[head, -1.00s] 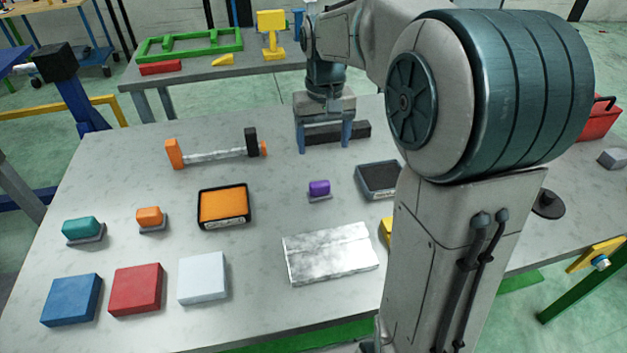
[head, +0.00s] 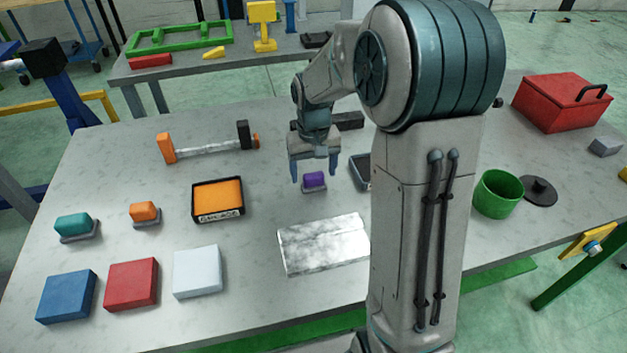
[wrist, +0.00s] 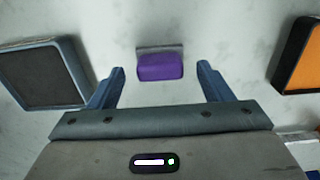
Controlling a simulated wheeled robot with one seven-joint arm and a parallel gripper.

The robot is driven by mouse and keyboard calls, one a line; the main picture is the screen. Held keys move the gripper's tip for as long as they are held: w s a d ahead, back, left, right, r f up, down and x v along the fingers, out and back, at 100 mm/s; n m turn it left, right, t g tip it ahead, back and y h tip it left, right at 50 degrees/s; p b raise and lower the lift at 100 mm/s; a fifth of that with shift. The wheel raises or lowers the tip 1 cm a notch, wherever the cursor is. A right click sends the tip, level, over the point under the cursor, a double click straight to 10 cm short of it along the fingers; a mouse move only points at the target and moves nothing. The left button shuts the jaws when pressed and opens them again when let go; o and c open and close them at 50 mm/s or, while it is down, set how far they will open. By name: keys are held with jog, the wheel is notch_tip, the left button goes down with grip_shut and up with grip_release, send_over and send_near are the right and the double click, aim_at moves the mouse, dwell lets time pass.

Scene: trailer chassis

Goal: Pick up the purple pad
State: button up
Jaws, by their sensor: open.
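The purple pad (head: 314,179) is a small block resting on a thin grey base on the table, right of the orange tray. In the wrist view the purple pad (wrist: 160,67) lies ahead of and between the two blue fingertips, apart from both. My gripper (head: 314,176) points down, with its fingers spread to either side of the pad in the head view. My gripper (wrist: 160,80) is open and empty. The gripper's height above the table is hard to judge.
An orange-filled tray (head: 243,211) stands left of the pad, and a dark tray (head: 359,176) stands close on its right, partly behind my arm. A silvery plate (head: 322,246) lies in front. A green cup (head: 497,194) and a red box (head: 560,104) are farther right.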

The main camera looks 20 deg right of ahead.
notch_tip(320, 180, down, 2)
jog(key=shift+f, duration=0.1)
jog(key=shift+c, duration=0.3)
jog(key=c, duration=1.1)
jog(key=shift+r, duration=0.2)
